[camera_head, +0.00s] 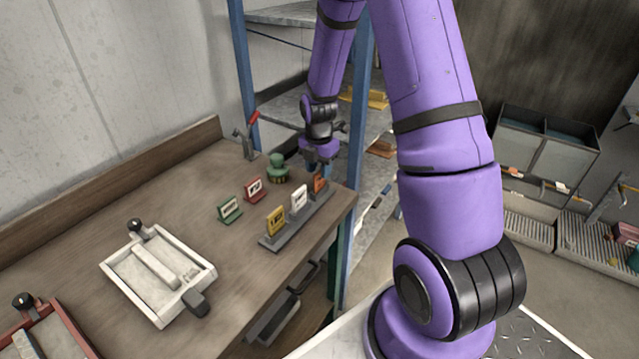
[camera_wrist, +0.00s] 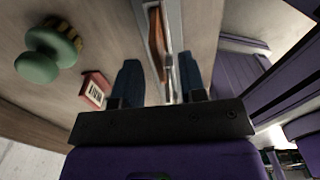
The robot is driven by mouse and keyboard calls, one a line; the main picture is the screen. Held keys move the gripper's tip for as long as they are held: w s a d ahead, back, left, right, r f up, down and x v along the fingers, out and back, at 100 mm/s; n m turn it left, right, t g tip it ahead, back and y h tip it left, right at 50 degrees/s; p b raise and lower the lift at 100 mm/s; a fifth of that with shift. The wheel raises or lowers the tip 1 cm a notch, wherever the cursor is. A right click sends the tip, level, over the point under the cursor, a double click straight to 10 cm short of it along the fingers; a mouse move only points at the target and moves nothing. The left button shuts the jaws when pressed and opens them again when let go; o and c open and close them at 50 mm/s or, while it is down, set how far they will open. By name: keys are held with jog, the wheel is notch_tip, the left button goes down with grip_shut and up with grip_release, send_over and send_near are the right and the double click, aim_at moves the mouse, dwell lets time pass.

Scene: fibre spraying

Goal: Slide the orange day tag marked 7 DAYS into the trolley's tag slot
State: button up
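The orange day tag (camera_head: 320,183) stands at the far end of a grey rack (camera_head: 283,238) on the bench. In the wrist view it shows edge-on as an orange strip (camera_wrist: 156,42) in the rack. My gripper (camera_head: 319,161) is just above this tag, pointing down. In the wrist view my gripper (camera_wrist: 160,75) has its two dark fingers well apart, with the orange tag between their lines and nothing held. The marking on the orange tag is not readable. I cannot make out the trolley's tag slot in either view.
A white tag (camera_head: 299,197) and a yellow tag (camera_head: 276,220) share the rack. A white frame tray (camera_head: 117,268) lies nearer. Grey bins (camera_head: 519,145) stand at right.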

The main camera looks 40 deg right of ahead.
aim_at(319, 183)
jog(key=shift+w+d+f, duration=0.1)
jog(key=shift+d+f, duration=0.05)
jog(key=shift+f, duration=2.05)
grip_shut()
jog(key=shift+r, duration=0.15)
